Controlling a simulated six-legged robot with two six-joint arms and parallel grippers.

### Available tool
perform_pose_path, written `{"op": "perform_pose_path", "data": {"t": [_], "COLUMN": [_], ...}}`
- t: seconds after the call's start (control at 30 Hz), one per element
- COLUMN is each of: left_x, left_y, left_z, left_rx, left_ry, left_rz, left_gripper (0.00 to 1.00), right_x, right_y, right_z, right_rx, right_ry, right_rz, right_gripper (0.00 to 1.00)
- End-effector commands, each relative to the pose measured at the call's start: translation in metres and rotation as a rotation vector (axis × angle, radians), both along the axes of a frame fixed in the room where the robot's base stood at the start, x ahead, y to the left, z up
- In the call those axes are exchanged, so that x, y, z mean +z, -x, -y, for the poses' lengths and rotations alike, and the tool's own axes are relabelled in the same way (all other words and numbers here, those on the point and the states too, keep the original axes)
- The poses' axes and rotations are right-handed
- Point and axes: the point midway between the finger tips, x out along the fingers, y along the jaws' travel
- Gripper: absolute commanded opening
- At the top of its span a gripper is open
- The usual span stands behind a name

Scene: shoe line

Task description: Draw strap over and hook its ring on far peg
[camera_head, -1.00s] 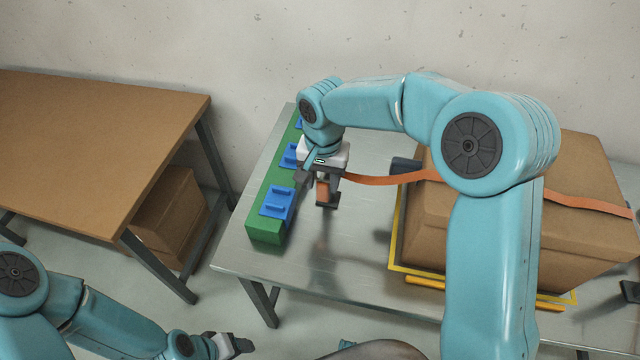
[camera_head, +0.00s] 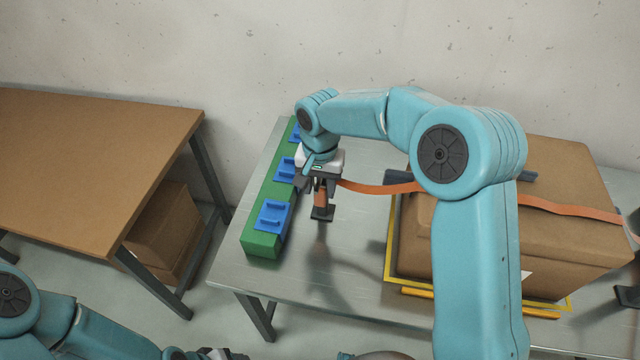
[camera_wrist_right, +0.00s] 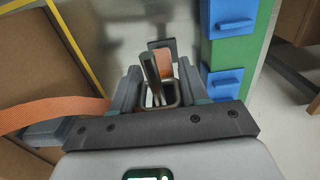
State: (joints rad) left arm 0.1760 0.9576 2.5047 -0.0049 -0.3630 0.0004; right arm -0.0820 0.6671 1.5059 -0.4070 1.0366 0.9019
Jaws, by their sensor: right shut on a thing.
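An orange strap runs over a cardboard box (camera_head: 575,180) and on left to my right gripper (camera_head: 320,187). The strap (camera_head: 385,188) shows as a loose band left of the box. In the right wrist view my right gripper (camera_wrist_right: 158,92) is shut on the strap's ring (camera_wrist_right: 160,98), a dark rectangular loop between the fingers. A short orange upright piece with a dark plate (camera_head: 322,213) shows just below the gripper. I cannot tell whether it is the peg or whether the ring is around it. My left gripper (camera_head: 222,354) is cut off at the bottom edge.
A green block (camera_head: 260,243) with blue holders (camera_head: 272,216) stands close left of the right gripper. A yellow frame (camera_head: 391,250) surrounds the box's base. The metal table (camera_head: 345,290) is clear in front. A brown table (camera_head: 90,160) stands at the left.

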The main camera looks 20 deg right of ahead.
Motion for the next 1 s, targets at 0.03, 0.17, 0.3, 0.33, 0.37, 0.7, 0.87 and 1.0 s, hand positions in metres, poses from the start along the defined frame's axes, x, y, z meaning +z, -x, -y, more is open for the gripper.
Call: {"op": "perform_pose_path", "data": {"t": [0.03, 0.17, 0.3, 0.33, 0.37, 0.7, 0.87, 1.0], "left_x": [0.0, 0.0, 0.0, 0.0, 0.0, -0.001, -0.001, 0.001], "left_y": [0.0, 0.0, 0.0, 0.0, 0.0, 0.0, 0.0, 0.0], "left_z": [0.0, 0.0, 0.0, 0.0, 0.0, 0.0, 0.0, 0.0], "left_rx": [0.0, 0.0, 0.0, 0.0, 0.0, 0.0, 0.0, 0.0], "left_ry": [0.0, 0.0, 0.0, 0.0, 0.0, 0.0, 0.0, 0.0], "left_rz": [0.0, 0.0, 0.0, 0.0, 0.0, 0.0, 0.0, 0.0], "left_gripper": [0.62, 0.62, 0.62, 0.62, 0.62, 0.62, 0.62, 0.62], "right_x": [0.0, 0.0, 0.0, 0.0, 0.0, 0.022, 0.063, 0.101], "right_y": [0.0, 0.0, 0.0, 0.0, 0.0, -0.001, -0.001, -0.001], "right_z": [0.0, 0.0, 0.0, 0.0, 0.0, 0.0, 0.0, 0.0], "right_rx": [0.0, 0.0, 0.0, 0.0, 0.0, -0.002, -0.001, -0.001], "right_ry": [0.0, 0.0, 0.0, 0.0, 0.0, 0.0, -0.001, -0.001], "right_rz": [0.0, 0.0, 0.0, 0.0, 0.0, 0.005, 0.008, 0.006], "right_gripper": [0.12, 0.54, 0.74, 0.74, 0.74, 0.74, 0.74, 0.74]}}
